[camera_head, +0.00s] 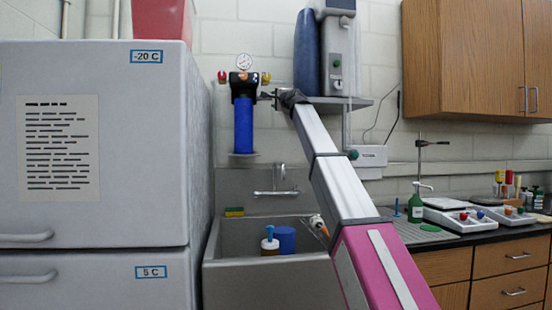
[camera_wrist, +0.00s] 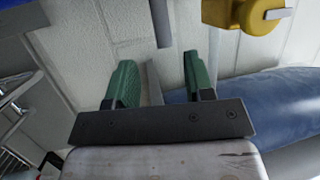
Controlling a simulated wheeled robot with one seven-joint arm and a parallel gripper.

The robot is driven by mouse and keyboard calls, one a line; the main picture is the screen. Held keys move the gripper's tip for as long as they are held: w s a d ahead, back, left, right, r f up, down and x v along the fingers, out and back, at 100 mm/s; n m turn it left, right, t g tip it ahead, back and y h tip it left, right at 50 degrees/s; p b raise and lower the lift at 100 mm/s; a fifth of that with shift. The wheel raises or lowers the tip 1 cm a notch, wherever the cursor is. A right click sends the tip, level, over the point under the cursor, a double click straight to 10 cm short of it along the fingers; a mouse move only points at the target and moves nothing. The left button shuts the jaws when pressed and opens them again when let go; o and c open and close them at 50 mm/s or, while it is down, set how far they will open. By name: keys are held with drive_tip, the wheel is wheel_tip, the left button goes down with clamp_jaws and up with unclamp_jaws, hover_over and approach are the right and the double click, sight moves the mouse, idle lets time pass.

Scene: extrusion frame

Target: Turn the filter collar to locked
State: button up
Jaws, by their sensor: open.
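The filter hangs on the wall as a blue cylinder (camera_head: 243,125) under a black head (camera_head: 243,84) with a round gauge (camera_head: 243,62) above it. The filter collar is too small to make out clearly where the cylinder meets the head. My gripper (camera_head: 268,96) is just right of the black head in the head view, apart or nearly so; its dark fingers are small there. In the wrist view my gripper (camera_wrist: 157,62) shows two green fingers spread apart, with nothing clearly held between them. A yellow valve handle (camera_wrist: 245,14) is beyond the right finger.
A red knob (camera_head: 222,76) and a yellow knob (camera_head: 266,77) flank the head. A wall shelf (camera_head: 358,103) carries a blue tank (camera_head: 307,52) and a dispenser (camera_head: 338,60) close to my gripper. The sink (camera_head: 270,285) is below, and a refrigerator (camera_head: 150,200) stands left.

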drive_tip(key=s+f+n+g+h, duration=0.1)
drive_tip(key=s+f, duration=0.3)
drive_tip(key=f, duration=0.8)
drive_tip(key=s+f+n+g+h, duration=0.1)
drive_tip(key=s+f, duration=0.4)
drive_tip(key=f, duration=0.8)
drive_tip(key=shift+d+g, duration=0.45)
drive_tip(key=shift+g, duration=0.15)
drive_tip(key=shift+w, duration=0.1)
